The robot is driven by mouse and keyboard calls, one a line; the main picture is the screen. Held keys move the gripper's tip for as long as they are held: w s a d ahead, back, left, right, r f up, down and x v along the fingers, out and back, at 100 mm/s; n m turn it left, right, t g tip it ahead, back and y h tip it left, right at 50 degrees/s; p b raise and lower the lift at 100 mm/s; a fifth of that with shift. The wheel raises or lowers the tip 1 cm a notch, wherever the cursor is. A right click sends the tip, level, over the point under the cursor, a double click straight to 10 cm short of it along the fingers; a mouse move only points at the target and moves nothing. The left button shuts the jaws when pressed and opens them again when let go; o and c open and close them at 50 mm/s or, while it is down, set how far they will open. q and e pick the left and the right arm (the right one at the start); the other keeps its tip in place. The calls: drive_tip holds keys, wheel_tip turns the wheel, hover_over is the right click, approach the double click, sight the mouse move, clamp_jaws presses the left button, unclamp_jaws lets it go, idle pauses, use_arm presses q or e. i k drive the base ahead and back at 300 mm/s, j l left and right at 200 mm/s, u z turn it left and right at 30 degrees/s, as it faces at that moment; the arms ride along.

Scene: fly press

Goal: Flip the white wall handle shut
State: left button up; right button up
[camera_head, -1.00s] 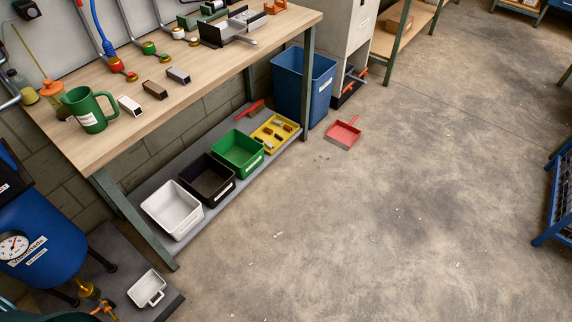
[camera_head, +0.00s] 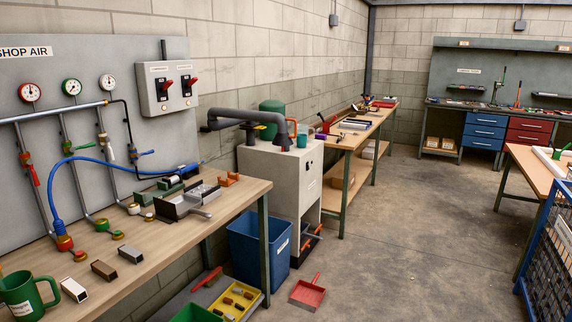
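A small white handle (camera_head: 109,150) is on one of the drop pipes of the grey SHOP AIR wall panel (camera_head: 60,65), at the left of the head view. It appears to hang down along its pipe, but it is too small to read its exact setting. A red handle (camera_head: 34,174), a green handle (camera_head: 67,147) and a blue handle (camera_head: 146,153) are on the neighbouring pipes. Neither of my grippers is in view.
A wooden bench (camera_head: 130,270) stands before the panel, with a green mug (camera_head: 22,298), small blocks and a metal vise-like tool (camera_head: 182,206) on it. A blue bin (camera_head: 262,242) and red dustpan (camera_head: 307,293) stand beyond. The floor at centre right is clear.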

sight(108, 139)
drive_tip(key=u, duration=1.05)
drive_tip(key=i+l, duration=0.1)
drive_tip(key=i, duration=0.65)
drive_tip(key=i+l, duration=0.1)
drive_tip(key=i, duration=0.65)
